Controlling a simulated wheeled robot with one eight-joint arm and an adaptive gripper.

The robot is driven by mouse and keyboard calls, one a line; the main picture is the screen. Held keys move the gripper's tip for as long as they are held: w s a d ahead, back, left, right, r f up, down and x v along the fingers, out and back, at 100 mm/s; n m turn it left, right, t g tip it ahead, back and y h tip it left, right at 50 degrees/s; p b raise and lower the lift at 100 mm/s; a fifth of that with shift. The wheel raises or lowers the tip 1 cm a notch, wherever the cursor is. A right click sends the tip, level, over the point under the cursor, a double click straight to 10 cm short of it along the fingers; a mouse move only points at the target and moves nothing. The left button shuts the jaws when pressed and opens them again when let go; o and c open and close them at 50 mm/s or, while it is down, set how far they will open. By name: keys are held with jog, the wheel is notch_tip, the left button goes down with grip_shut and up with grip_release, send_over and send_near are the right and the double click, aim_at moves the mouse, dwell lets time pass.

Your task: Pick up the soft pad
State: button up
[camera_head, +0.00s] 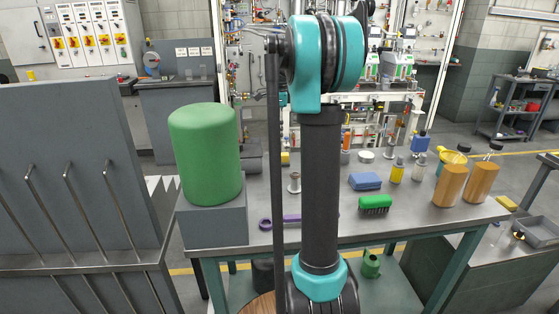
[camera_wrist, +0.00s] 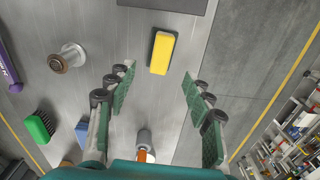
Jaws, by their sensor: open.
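A yellow block-shaped pad (camera_wrist: 162,52) with a dark side lies flat on the grey metal table, ahead of my fingertips in the wrist view. A small yellow patch (camera_head: 285,158), probably the same pad, shows at the table's back, partly behind my arm in the head view. A blue sponge-like block (camera_head: 365,181) lies right of my arm; part of it shows at lower left in the wrist view (camera_wrist: 83,130). My gripper (camera_wrist: 157,80) is open and empty, its green-padded fingers spread wide. The pad lies beyond the fingertips, between their lines, apart from both. My gripper is hidden in the head view.
Small bottles (camera_head: 397,170) and orange containers (camera_head: 450,185) stand right. A green cylinder (camera_head: 206,155) on a grey block stands left. Bare table surrounds the yellow pad.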

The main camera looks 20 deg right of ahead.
aim_at(280, 154)
notch_tip(280, 154, down, 10)
jog(key=shift+w+d+f, duration=0.15)
jog(key=shift+f, duration=0.05)
grip_shut()
dwell(0.6)
jog(key=shift+r, duration=0.1)
notch_tip(280, 154, up, 20)
dwell(0.5)
